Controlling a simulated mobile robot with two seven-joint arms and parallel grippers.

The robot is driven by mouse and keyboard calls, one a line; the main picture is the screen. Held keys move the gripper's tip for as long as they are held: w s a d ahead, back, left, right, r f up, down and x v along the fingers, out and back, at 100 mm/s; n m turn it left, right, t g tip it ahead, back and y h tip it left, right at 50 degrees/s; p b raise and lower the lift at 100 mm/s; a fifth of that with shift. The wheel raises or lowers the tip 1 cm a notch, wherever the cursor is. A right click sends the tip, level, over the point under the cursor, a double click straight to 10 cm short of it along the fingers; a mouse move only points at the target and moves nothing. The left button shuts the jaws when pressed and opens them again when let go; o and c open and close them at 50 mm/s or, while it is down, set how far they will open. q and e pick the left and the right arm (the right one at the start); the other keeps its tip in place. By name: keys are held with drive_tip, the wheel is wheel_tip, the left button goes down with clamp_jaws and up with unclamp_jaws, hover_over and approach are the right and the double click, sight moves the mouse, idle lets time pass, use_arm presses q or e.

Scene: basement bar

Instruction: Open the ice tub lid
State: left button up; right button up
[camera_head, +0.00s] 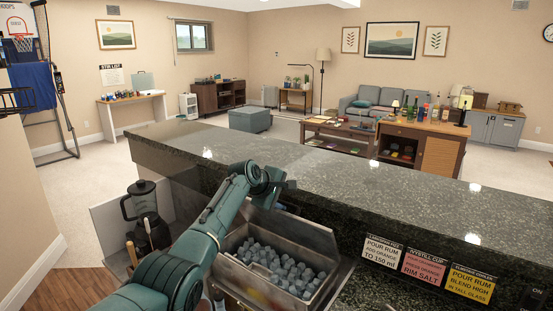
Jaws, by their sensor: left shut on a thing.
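The ice tub (222,277) is a metal bin set into the work surface behind the bar, full of grey ice cubes. Its metal lid (305,232) stands raised along the far side of the tub, so the ice shows. My left arm reaches in from the bottom left. Its gripper (279,190) is at the lid's upper edge, close to the bar counter, and is shut on the lid. The fingertips are partly hidden by the wrist, so the exact grip is unclear. My right gripper is out of view.
The dark granite bar counter (420,208) runs just beyond the tub. A black blender (143,205) stands to the left of my arm. Several recipe cards (424,267) hang on the bar's near face at right. The counter top is clear.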

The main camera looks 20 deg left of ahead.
use_arm(q)
drive_tip(key=shift+o, duration=1.4)
drive_tip(key=shift+t, duration=0.3)
drive_tip(key=r, duration=0.6)
drive_tip(key=shift+w+a, duration=0.1)
drive_tip(key=shift+a, duration=0.2)
drive_tip(key=shift+a+r, duration=0.1)
drive_tip(key=shift+r, duration=0.15)
drive_tip(key=shift+c, duration=0.6)
drive_tip(key=shift+s+r, duration=0.9)
drive_tip(key=shift+s, duration=0.15)
drive_tip(key=shift+c, duration=0.8)
drive_tip(key=r, duration=0.3)
drive_tip(key=s+r, duration=0.1)
drive_tip(key=shift+s+a+r, duration=0.1)
drive_tip(key=shift+a+r, duration=0.05)
drive_tip(key=shift+a, duration=0.1)
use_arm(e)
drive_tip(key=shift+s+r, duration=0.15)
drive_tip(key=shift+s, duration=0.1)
use_arm(q)
drive_tip(key=b+v, duration=0.3)
drive_tip(key=v, duration=1)
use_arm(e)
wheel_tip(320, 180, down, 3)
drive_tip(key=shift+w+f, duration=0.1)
